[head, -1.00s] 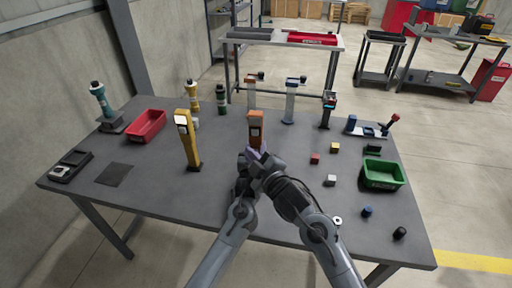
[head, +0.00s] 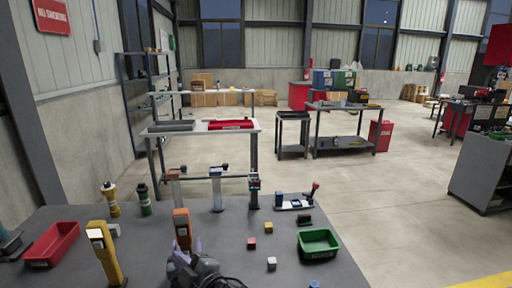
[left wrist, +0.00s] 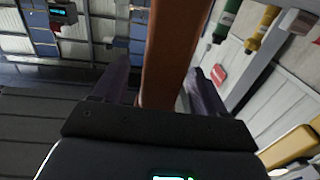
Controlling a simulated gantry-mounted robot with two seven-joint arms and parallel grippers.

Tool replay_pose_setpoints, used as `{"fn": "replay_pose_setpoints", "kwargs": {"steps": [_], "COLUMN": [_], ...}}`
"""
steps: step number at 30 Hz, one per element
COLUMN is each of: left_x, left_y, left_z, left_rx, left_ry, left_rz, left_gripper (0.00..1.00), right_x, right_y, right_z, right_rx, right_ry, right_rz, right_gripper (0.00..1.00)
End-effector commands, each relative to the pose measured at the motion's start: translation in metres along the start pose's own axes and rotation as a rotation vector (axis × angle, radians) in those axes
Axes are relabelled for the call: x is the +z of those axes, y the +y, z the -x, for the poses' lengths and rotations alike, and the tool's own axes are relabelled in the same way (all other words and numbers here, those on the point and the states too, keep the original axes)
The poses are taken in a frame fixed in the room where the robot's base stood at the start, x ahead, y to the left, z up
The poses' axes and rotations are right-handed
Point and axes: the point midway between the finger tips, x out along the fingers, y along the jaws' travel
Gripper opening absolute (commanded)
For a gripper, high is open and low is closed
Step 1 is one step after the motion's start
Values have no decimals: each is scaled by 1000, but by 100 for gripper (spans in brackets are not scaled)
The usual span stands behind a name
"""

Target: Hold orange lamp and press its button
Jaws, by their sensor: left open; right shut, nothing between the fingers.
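In the left wrist view the orange post (left wrist: 172,50) runs between the two purple fingers of my left gripper (left wrist: 160,88), which is open with a gap on each side. My left gripper also shows low in front of the lamp in the head view (head: 184,258). My right gripper (head: 208,270) is shut and empty, close beside the left one; its fingertips are hard to make out. I cannot clearly see the button.
A yellow lamp (head: 107,255) and a red bin (head: 52,245) stand to the left. White (head: 217,190) and dark (head: 253,192) posts stand behind to the right. Small blocks and a green bin (head: 319,243) are at the right. A black-capped green bottle (head: 144,200) is behind.

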Motion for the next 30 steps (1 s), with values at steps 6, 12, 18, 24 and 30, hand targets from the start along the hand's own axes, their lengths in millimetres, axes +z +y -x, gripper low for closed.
{"fn": "replay_pose_setpoints", "kwargs": {"steps": [6,12,18,24,30], "left_x": [1,2,1,0,-1], "left_y": [0,1,0,0,0], "left_z": [20,54,88,110,127], "left_rx": [1,2,1,0,1], "left_ry": [-1,-2,-2,-1,-3], "left_rz": [2,2,1,1,0], "left_gripper": [72,72,72,72,72], "right_x": [0,0,0,0,-6], "right_y": [0,0,0,0,8], "right_z": [0,0,0,0,1], "right_rx": [0,0,0,0,0], "right_ry": [0,0,0,0,0], "right_rz": [0,0,0,0,0], "right_gripper": [0,0,0,0,0]}}
